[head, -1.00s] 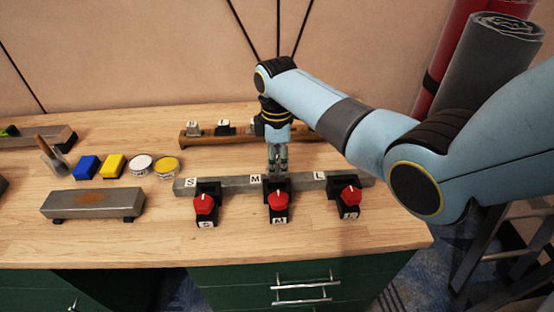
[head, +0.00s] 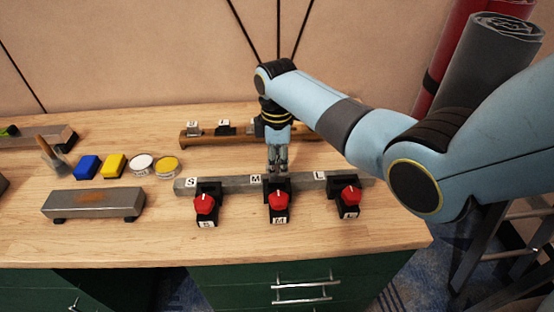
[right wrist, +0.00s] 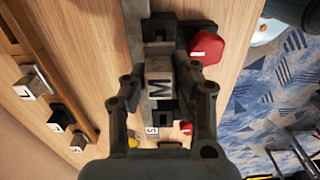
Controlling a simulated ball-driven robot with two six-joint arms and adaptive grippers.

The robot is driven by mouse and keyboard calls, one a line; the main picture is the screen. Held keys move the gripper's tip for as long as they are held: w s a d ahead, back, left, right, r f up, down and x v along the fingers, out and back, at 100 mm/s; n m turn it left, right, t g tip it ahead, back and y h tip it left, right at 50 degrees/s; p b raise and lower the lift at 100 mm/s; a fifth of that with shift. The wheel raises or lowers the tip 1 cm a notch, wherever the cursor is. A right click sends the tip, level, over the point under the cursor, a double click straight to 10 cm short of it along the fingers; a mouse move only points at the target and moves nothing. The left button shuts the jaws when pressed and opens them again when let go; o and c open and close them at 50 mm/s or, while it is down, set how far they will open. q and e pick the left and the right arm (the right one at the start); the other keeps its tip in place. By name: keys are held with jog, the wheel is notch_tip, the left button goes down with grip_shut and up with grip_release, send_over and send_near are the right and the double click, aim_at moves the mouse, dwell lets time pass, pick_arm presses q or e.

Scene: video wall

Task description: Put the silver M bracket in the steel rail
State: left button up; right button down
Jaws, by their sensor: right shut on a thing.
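My right gripper (head: 278,165) points down over the middle of the steel rail (head: 235,184), at the rail's M place. In the right wrist view its fingers (right wrist: 160,95) are shut on the silver M bracket (right wrist: 158,71), a small grey block with a black M on a white label. The bracket is low at the middle black clamp (head: 277,186); whether it is fully seated cannot be told. In the head view the fingers and clamp hide most of it. The rail carries S, M and L labels. My left gripper is out of view.
Red knobs (head: 278,200) stand in front of the rail's clamps. A wooden rack (head: 225,140) with other labelled brackets lies behind. Yellow and white tins (head: 141,162), coloured blocks (head: 114,166) and a steel block (head: 93,204) lie left. Bare bench lies in front.

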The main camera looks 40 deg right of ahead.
aim_at(277, 181)
jog(key=shift+f, duration=0.3)
jog(key=shift+f, duration=0.25)
dwell(0.5)
jog(key=shift+f+b, duration=0.4)
jog(key=shift+f, duration=0.1)
jog(key=shift+f, duration=0.2)
dwell(0.3)
jog(key=shift+f+b, duration=0.45)
jog(key=shift+f, duration=0.1)
jog(key=shift+f, duration=0.25)
dwell(0.3)
jog(key=shift+f+b, duration=0.45)
jog(key=shift+f, duration=0.05)
